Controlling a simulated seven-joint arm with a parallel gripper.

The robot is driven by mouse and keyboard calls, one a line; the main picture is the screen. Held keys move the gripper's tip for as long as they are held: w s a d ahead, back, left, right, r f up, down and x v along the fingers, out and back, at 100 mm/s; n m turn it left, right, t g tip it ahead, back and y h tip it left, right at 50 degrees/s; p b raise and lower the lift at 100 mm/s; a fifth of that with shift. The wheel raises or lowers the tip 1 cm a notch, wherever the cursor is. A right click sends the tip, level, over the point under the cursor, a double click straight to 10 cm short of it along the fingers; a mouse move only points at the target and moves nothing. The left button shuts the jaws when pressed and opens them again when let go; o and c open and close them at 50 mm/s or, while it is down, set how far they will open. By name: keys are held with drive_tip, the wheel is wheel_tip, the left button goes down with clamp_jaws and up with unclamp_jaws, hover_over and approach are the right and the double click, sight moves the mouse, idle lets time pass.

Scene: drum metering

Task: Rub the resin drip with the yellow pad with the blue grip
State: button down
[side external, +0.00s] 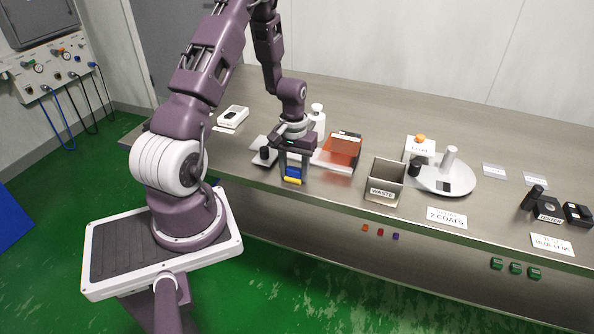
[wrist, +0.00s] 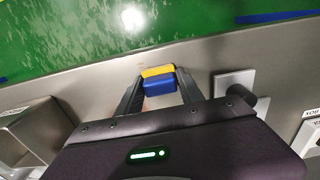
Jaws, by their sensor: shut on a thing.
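My gripper (side external: 292,174) is shut on the blue grip of the yellow pad (side external: 293,181), near the front edge of the steel bench. The blue grip is between the fingers and the yellow face shows below it. In the wrist view my gripper (wrist: 158,92) has a finger on each side of the blue grip, with the yellow pad (wrist: 157,71) beyond it. I cannot tell whether the pad touches the bench. I cannot make out the resin drip in either view; the gripper and pad may hide it.
A plate with a black knob (side external: 264,153) stands just left of my gripper. A white bottle (side external: 317,120) is behind. The bench's front edge is close.

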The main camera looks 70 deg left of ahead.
drive_tip(key=shift+w+d, duration=1.1)
drive_tip(key=shift+d, duration=0.05)
wheel_tip(320, 180, up, 8)
drive_tip(key=shift+r, duration=0.1)
drive_tip(key=r, duration=0.2)
hover_over(338, 188)
wheel_tip(338, 188, down, 10)
